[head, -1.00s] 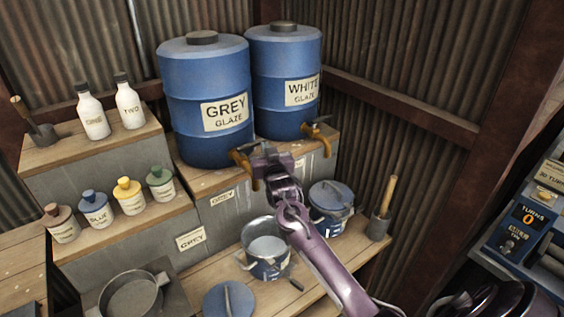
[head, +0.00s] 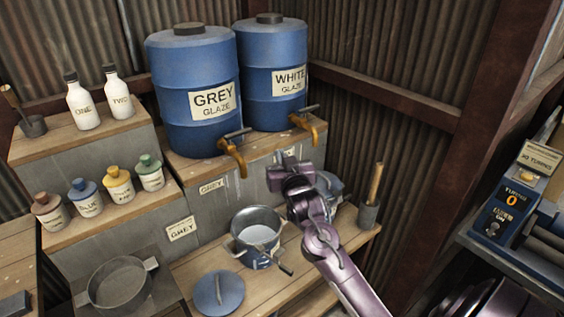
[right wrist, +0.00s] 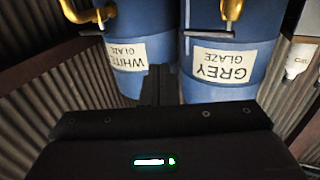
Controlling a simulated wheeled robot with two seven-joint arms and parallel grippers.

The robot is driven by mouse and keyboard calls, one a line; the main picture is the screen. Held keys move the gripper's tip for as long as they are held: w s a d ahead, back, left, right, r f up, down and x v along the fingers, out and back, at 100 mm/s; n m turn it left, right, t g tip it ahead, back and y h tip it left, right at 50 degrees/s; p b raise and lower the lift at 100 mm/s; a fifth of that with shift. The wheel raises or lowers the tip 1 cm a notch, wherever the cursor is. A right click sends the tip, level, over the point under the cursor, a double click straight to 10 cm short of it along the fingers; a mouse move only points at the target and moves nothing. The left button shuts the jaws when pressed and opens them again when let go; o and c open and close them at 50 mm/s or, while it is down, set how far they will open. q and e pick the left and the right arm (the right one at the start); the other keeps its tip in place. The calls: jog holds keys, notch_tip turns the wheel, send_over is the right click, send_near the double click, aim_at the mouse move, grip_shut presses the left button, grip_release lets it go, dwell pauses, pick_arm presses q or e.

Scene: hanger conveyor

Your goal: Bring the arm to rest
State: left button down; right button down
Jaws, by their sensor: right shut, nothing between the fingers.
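My right arm is purple and comes in from the bottom right of the head view. Its gripper (head: 285,165) is shut and empty, in front of the grey shelf face, to the right of the grey glaze tap and below the white one. In the right wrist view the shut fingers (right wrist: 160,80) point toward the gap between the two barrels, which appear upside down. The gripper stands apart from both taps. My left gripper is not in view.
Blue barrels of grey glaze (head: 190,90) and white glaze (head: 262,70) stand behind, with brass taps (head: 232,158). Below are an open pot (head: 257,225) with a ladle, a blue lid (head: 218,292), a second pot partly hidden by my arm, and a pestle holder (head: 369,215). A machine (head: 500,215) stands right.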

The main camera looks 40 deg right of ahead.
jog(key=s+a+f+n+g+y, duration=0.35)
jog(key=s+a+f+g, duration=0.25)
jog(key=s+a+f, duration=0.5)
jog(key=s+a+f+n+g+y, duration=0.1)
jog(key=s+a+f+g, duration=0.25)
jog(key=s, duration=0.45)
jog(key=s+a+f+n+g+y, duration=0.15)
jog(key=s+a+g, duration=0.3)
jog(key=s, duration=0.45)
notch_tip(320, 180, down, 31)
jog(key=s, duration=0.2)
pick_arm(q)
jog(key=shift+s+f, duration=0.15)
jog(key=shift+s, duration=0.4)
pick_arm(e)
jog(key=s+d+f+g, duration=0.2)
jog(key=s+d+f, duration=0.1)
jog(key=s+f, duration=1.4)
jog(key=shift+s+d+f, duration=0.15)
jog(key=shift+s+f, duration=0.2)
jog(key=shift+s, duration=0.85)
